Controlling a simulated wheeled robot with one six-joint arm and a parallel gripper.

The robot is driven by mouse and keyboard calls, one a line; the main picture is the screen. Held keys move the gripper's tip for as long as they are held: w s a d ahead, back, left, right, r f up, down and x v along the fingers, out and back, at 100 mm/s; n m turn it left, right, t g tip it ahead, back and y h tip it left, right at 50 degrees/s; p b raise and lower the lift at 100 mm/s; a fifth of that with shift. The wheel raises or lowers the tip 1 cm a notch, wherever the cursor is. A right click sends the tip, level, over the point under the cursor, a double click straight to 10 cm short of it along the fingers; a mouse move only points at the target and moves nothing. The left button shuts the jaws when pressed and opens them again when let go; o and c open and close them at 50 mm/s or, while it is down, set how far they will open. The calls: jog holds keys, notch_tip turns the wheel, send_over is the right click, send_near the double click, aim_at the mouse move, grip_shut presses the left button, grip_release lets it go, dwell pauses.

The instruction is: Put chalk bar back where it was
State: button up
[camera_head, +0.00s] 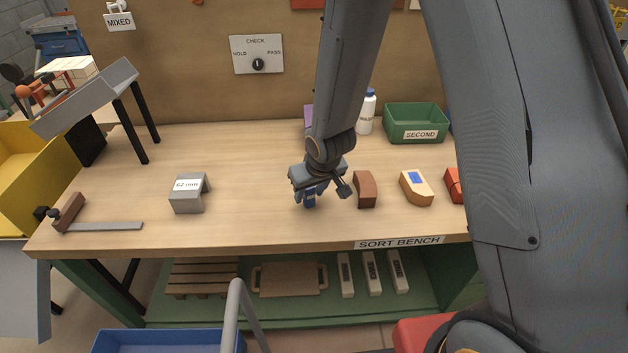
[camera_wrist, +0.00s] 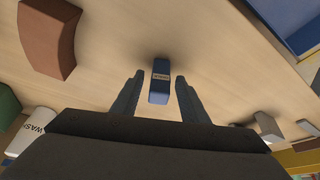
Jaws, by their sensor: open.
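A small blue bar (camera_wrist: 160,88) with a pale label lies on the bench between my fingers in the wrist view. It seems to be the chalk bar, but the label is too small to read. My gripper (camera_wrist: 159,76) is open, with one finger on each side of the bar and a gap showing on both sides. In the head view my gripper (camera_head: 311,193) is low over the middle of the sort bench (camera_head: 255,150), left of a brown brick (camera_head: 365,190). There the wrist largely hides the bar.
A tan block with a blue patch (camera_head: 416,188) and a red block (camera_head: 455,184) stand to the right. A grey 62 mm gauge (camera_head: 188,195) and a try square (camera_head: 95,226) are left. A white bottle (camera_head: 366,112) and green SECOND bin (camera_head: 415,118) stand behind. The bench between gauge and gripper is clear.

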jog(key=p+v, duration=0.5)
jog(key=v, duration=0.6)
jog(key=s+d+r+m+g+h, duration=0.1)
jog(key=s+d+r+m, duration=0.3)
jog(key=s+d+r, duration=0.6)
jog(key=s+d, duration=0.1)
jog(key=d, duration=0.2)
jog(key=shift+d+g+h, duration=0.2)
jog(key=shift+g+h, duration=0.1)
jog(key=shift+g, duration=0.1)
jog(key=shift+w, duration=0.1)
notch_tip(320, 180, down, 10)
jog(key=g+b, duration=0.1)
jog(key=b, duration=0.8)
